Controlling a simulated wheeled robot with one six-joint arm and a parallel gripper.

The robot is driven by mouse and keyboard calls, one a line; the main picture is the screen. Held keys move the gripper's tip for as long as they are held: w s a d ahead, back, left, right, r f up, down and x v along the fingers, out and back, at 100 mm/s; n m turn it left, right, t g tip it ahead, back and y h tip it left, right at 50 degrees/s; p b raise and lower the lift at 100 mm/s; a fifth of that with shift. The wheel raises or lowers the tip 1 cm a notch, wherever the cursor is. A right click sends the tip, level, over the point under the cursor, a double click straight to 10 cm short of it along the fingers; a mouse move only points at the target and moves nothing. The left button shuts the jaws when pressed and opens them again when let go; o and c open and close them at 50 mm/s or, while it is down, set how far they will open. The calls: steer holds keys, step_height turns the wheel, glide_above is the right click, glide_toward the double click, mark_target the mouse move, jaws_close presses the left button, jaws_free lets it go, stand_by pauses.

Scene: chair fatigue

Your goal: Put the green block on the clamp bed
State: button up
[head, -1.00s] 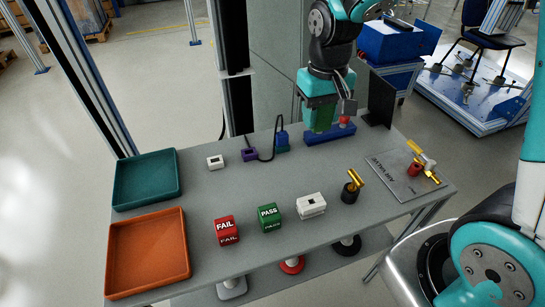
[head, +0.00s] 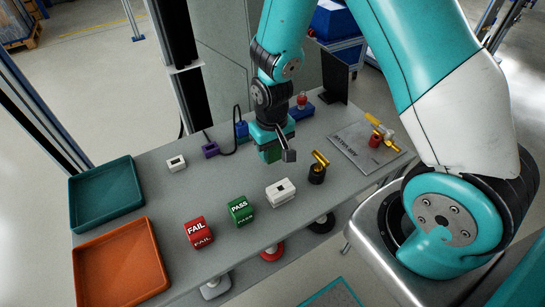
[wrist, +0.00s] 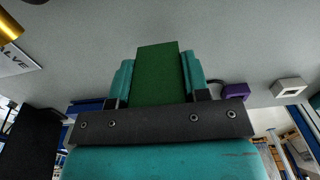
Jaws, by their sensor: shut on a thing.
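My gripper (head: 275,148) is shut on a dark green block (head: 270,155), held above the grey table left of the gold-and-black part. In the wrist view the block (wrist: 157,78) sits between both teal fingers and sticks out past them. A blue fixture with a red knob (head: 302,101) stands at the back of the table, behind and to the right of my gripper; it looks like the clamp bed. My arm hides part of it. I cannot tell the exact gap between block and table.
A green PASS cube (head: 240,211), a red FAIL cube (head: 199,232) and a white block (head: 281,192) stand along the front. The gold-and-black part (head: 318,170) is close right of my gripper. A teal tray (head: 105,219) and orange tray (head: 120,298) lie left. A purple part (head: 210,150) stands behind.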

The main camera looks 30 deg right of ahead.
mark_target(272, 167)
steer(key=shift+f, duration=1.8)
steer(key=shift+f, duration=0.1)
steer(key=o, duration=1.2)
